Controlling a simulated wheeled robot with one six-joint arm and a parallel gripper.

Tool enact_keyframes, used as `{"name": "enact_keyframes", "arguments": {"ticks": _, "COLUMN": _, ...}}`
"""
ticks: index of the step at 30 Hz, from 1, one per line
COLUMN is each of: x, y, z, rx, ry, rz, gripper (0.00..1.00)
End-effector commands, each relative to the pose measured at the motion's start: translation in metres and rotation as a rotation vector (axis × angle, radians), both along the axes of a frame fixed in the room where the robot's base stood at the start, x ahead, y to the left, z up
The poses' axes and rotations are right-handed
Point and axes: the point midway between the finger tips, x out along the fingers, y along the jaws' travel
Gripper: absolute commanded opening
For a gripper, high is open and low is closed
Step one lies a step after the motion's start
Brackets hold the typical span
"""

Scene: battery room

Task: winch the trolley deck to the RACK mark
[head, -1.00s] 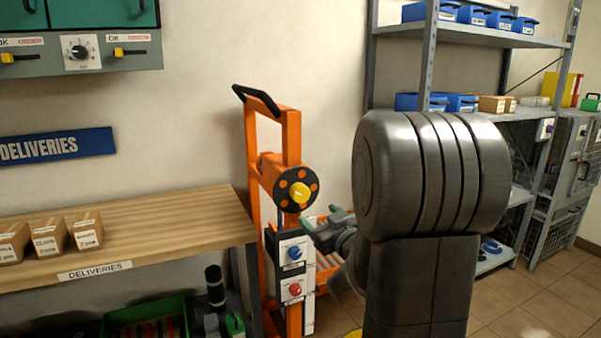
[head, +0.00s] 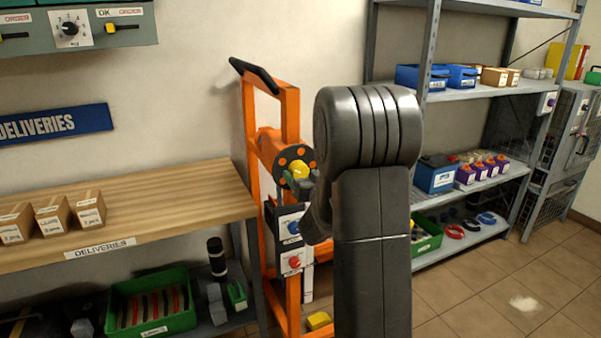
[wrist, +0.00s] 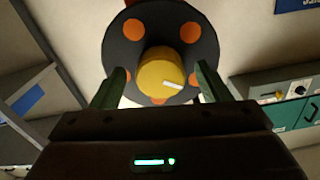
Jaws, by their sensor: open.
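The orange trolley (head: 288,118) stands upright against the wall beside the bench. Its winch wheel (head: 283,157) is a black disc with orange dots and a yellow knob (head: 299,170) at its centre. In the wrist view the knob (wrist: 161,74) has a white line and sits between the fingers of my gripper (wrist: 158,92), in front of the wheel (wrist: 119,50). The fingers are apart, with a gap on each side of the knob. In the head view my gripper (head: 303,186) is at the wheel, partly hidden by my arm. The deck and the RACK mark are hidden or cannot be made out.
A panel on the trolley carries a blue knob (head: 293,227) and a red knob (head: 295,262). The wooden bench (head: 170,212) with small boxes stands left. Metal shelving (head: 492,90) with bins stands right. The tiled floor (head: 470,290) at the right is open.

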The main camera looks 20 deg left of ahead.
Motion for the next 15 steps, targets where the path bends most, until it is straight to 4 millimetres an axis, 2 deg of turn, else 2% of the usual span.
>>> {"name": "enact_keyframes", "arguments": {"ticks": 4, "x": 0.0081, "y": 0.01, "z": -0.0001, "rx": -0.001, "ry": 0.001, "rz": 0.001, "gripper": 0.7}}
{"name": "enact_keyframes", "arguments": {"ticks": 14, "x": 0.0105, "y": 0.0123, "z": -0.0001, "rx": -0.001, "ry": -0.001, "rz": 0.0, "gripper": 0.7}}
{"name": "enact_keyframes", "arguments": {"ticks": 15, "x": 0.0105, "y": 0.0123, "z": -0.0001, "rx": -0.001, "ry": -0.001, "rz": 0.0, "gripper": 0.64}}
